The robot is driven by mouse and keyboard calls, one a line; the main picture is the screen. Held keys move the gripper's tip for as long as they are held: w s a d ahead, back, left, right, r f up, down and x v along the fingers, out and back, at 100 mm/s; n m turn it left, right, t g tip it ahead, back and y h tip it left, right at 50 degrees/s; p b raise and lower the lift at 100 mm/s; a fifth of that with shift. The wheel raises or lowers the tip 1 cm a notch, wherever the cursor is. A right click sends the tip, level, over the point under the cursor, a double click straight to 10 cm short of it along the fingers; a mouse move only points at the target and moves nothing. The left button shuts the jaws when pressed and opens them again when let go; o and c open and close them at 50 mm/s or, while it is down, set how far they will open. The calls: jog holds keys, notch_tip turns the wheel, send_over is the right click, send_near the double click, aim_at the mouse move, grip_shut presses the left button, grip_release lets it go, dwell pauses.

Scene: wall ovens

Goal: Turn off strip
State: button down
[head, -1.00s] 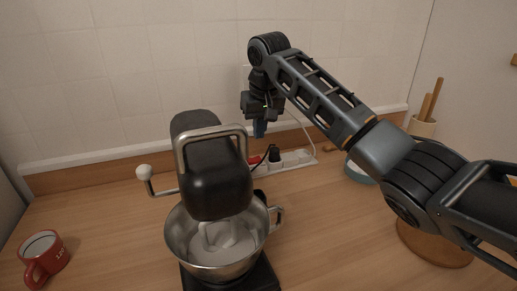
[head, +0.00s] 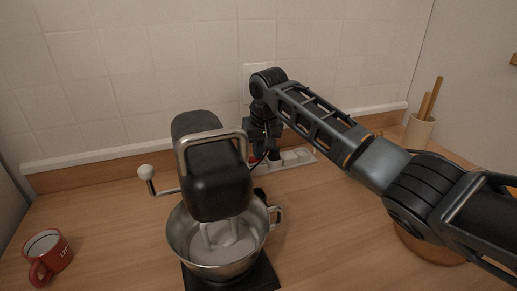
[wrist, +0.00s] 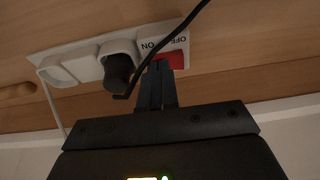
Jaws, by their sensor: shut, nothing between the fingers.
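The white power strip (head: 300,157) lies on the counter against the back wall, behind and to the right of the mixer. The wrist view shows the strip (wrist: 83,66) with a red switch (wrist: 175,60) at its right end, beside OFF and ON lettering. A black plug (wrist: 118,72) sits in the socket beside the switch, and its black cable crosses in front of the switch. My gripper (wrist: 157,72) is shut and empty, its fingertips at the red switch's left part. I cannot tell whether they touch it. In the head view the fingertips are hidden behind the mixer and cable.
A black stand mixer (head: 212,175) with a steel bowl (head: 186,240) stands close in front of the strip. A red mug (head: 56,262) is at the left. A utensil holder (head: 418,132) is at the back right.

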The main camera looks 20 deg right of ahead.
jog(key=shift+s+d+f+y, duration=0.1)
jog(key=shift+d+f+y, duration=0.2)
jog(key=shift+y, duration=0.4)
jog(key=shift+a+f, duration=0.15)
jog(key=shift+s+a+p, duration=0.1)
jog(key=shift+a+p, duration=0.55)
jog(key=shift+a, duration=0.3)
jog(key=r+p, duration=0.1)
jog(key=r, duration=0.1)
jog(key=r+p, duration=0.1)
jog(key=p, duration=0.1)
jog(key=d+r+p, duration=0.1)
jog(key=r, duration=0.1)
jog(key=shift+r+p, duration=0.3)
jog(key=b+v, duration=0.2)
jog(key=v, duration=0.7)
jog(key=shift+d, duration=0.2)
